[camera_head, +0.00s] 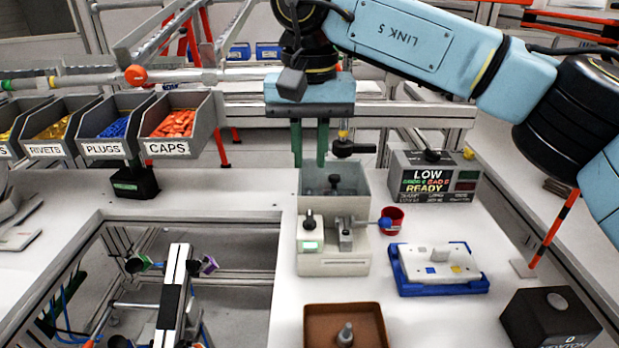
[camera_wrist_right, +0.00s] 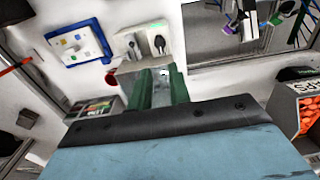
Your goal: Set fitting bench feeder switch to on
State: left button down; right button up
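The fitting bench feeder (camera_head: 333,262) is a pale box with a grey open hopper (camera_head: 335,183) at its back. A black knob-like switch (camera_head: 309,222) is on its front left, above a small green-lit window. I cannot tell its setting. In the right wrist view the feeder (camera_wrist_right: 125,42) and the black switch (camera_wrist_right: 160,44) lie beyond my fingertips. My right gripper (camera_head: 309,164) hangs above and behind the hopper, apart from the switch, its green fingers spread with nothing between them. It also shows in the right wrist view (camera_wrist_right: 158,74). My left gripper is not in view.
A display box (camera_head: 436,177) reading LOW and READY stands right of the hopper. A red cup (camera_head: 391,220), a blue tray (camera_head: 445,288) with a white plate, and a brown tray (camera_head: 318,318) are nearby. A cut-out opens at the left. Parts bins (camera_head: 178,148) stand at back left.

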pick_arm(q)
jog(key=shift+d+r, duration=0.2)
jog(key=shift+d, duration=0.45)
pick_arm(e)
notch_tip(320, 180, up, 3)
jog(key=shift+f, duration=0.1)
